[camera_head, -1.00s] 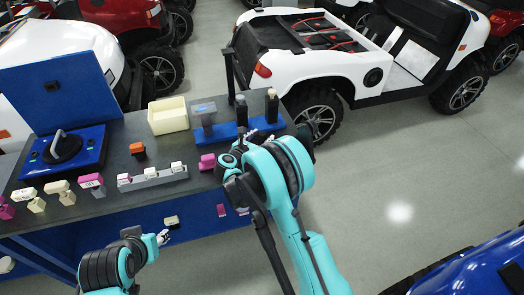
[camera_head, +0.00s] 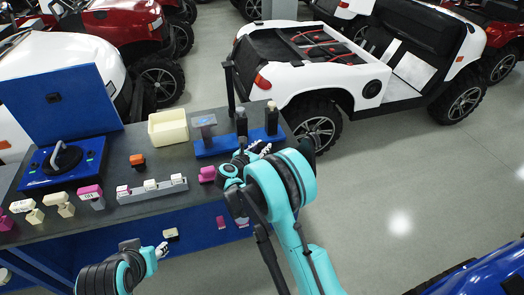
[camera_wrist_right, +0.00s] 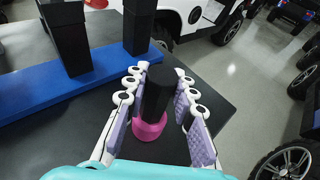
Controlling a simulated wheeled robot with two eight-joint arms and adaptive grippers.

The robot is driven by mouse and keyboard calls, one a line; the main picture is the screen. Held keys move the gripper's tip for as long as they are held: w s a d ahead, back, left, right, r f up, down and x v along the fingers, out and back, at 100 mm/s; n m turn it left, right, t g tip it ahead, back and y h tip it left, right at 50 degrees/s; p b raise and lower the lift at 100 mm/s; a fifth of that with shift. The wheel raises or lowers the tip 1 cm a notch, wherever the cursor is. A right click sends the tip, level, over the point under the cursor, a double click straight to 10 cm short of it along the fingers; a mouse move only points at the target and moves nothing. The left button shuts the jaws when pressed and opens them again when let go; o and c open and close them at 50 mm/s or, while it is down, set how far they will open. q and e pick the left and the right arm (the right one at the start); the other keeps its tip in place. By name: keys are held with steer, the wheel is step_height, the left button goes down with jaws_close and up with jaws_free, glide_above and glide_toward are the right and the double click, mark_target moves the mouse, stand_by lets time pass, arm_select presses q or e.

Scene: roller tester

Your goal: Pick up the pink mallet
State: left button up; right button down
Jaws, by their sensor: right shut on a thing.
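The pink mallet (camera_wrist_right: 150,128) stands upright in the right wrist view, with a dark handle and a pink head at the bottom near the dark tabletop. My right gripper (camera_wrist_right: 164,100) has its white, lilac-padded fingers on both sides of the handle and is shut on it. In the head view the right gripper (camera_head: 263,148) is in front of the blue stand's right end, and the mallet is mostly hidden by my arm. My left gripper (camera_head: 162,249) is low at the front of the table, its fingers too small to read.
A blue stand (camera_head: 215,146) holds several upright dark-handled tools just behind the right gripper. A cream bin (camera_head: 168,128), a grey rack (camera_head: 152,192) and a magenta piece (camera_head: 207,174) are further left. The tabletop's right edge is near the mallet, with floor beyond.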

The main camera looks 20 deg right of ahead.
steer(key=r, duration=0.1)
steer(key=r+p, duration=0.1)
steer(key=r, duration=0.1)
steer(key=s+r, duration=0.1)
steer(key=shift+d+r+p, duration=0.15)
steer(key=shift+d+p, duration=0.2)
steer(key=shift+d, duration=0.05)
steer(key=s+d+r+p, duration=0.2)
steer(key=s+d+r, duration=0.4)
steer(key=s+d, duration=0.1)
steer(key=shift+s+p, duration=0.3)
steer(key=shift+s, duration=0.1)
